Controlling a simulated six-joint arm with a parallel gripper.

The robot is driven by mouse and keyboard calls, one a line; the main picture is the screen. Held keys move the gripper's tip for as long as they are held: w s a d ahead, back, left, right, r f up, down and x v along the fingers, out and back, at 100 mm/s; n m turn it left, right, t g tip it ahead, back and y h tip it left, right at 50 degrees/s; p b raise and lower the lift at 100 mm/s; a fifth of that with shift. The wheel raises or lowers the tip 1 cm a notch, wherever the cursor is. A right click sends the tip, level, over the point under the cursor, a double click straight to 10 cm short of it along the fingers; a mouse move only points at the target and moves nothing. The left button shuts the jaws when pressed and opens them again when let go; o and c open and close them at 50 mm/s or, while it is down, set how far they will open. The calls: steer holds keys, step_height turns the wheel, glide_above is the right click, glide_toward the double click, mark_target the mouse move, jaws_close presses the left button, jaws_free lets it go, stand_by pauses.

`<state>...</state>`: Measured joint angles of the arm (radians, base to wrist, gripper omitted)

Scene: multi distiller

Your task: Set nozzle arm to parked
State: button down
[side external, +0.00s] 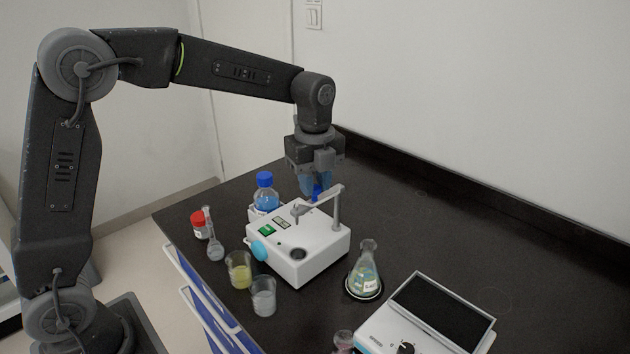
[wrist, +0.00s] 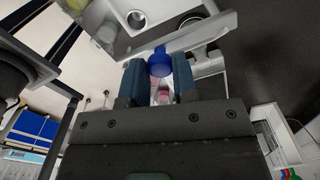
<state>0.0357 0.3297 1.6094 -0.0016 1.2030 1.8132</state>
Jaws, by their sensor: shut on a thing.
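The distiller (side external: 312,245) is a white box on the black bench with a round opening in its top. Its grey nozzle arm (side external: 322,198) runs from a post at the right rear corner toward the left, with the nozzle end over the box top. A blue knob (side external: 317,191) shows by the arm; in the wrist view the knob (wrist: 160,63) lies between the fingertips, beside the pale bar of the arm (wrist: 205,36). My gripper (side external: 314,185) points down from above, its blue fingers shut on the knob. The fingers hide part of it in the side view.
A blue-capped bottle (side external: 265,195) stands close behind the distiller. A red-capped jar (side external: 199,224), a small flask (side external: 214,246) and two beakers (side external: 239,270) (side external: 263,297) stand left and in front. A conical flask (side external: 365,272) and a white screen device (side external: 425,320) stand right.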

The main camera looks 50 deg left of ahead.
steer(key=shift+r, duration=0.1)
steer(key=c, duration=0.9)
jaws_free()
step_height(320, 180, up, 14)
steer(key=s+f+n+t, duration=0.2)
steer(key=s+f+n, duration=0.3)
steer(key=s+n, duration=0.5)
steer(key=s+a+f+n+t, duration=0.1)
steer(key=s+f+n+t, duration=0.2)
steer(key=s+n, duration=0.8)
step_height(320, 180, down, 2)
steer(key=shift+s+a+f+t, duration=0.15)
steer(key=shift+s+a+t, duration=0.15)
steer(key=shift+s, duration=0.9)
